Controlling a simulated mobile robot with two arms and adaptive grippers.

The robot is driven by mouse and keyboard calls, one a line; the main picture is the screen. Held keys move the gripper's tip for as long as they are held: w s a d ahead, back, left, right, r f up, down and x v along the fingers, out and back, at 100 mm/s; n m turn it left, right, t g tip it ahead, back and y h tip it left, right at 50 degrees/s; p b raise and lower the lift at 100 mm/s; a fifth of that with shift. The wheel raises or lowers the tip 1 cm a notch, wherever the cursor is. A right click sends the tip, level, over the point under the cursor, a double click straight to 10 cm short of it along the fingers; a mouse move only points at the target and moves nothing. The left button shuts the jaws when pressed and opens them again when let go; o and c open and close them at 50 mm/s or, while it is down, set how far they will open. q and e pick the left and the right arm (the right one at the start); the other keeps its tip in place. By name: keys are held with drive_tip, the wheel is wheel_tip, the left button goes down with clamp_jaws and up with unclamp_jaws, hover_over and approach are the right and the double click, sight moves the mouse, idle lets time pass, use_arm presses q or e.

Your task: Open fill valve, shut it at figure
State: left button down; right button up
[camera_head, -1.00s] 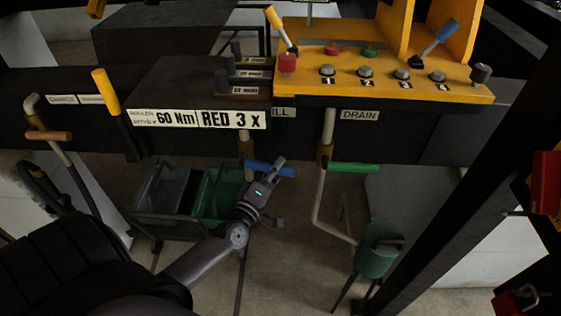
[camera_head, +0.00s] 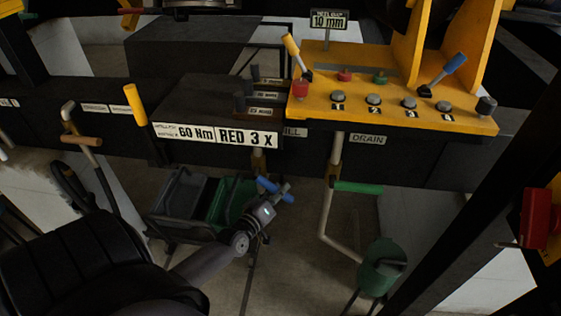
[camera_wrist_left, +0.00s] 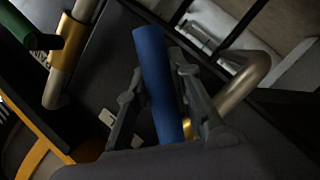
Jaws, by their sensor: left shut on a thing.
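The fill valve's blue handle (camera_head: 266,184) hangs under the bench below a partly hidden label (camera_head: 293,132) that reads "ILL". My left gripper (camera_head: 276,190) is shut on this handle. In the left wrist view the blue handle (camera_wrist_left: 157,85) stands between the two fingers of the gripper (camera_wrist_left: 160,95), with a bit of brass behind it. The handle slants down to the right in the head view. A sign (camera_head: 328,20) above the yellow panel reads "10 mm", with smaller text too small to read. My right gripper is not in view.
The drain valve's green handle (camera_head: 358,187) is close on the right, above a green funnel (camera_head: 381,266). Dark and green bins (camera_head: 180,190) stand below left. The yellow panel (camera_head: 390,105) carries levers and buttons. A wooden-handled pipe (camera_head: 82,141) is at left.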

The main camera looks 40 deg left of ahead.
use_arm(q)
drive_tip(key=c, duration=1.4)
unclamp_jaws()
drive_tip(key=s, duration=0.4)
drive_tip(key=s+d+r, duration=0.1)
drive_tip(key=s, duration=0.7)
drive_tip(key=shift+d+r, duration=0.15)
drive_tip(key=shift+d, duration=0.1)
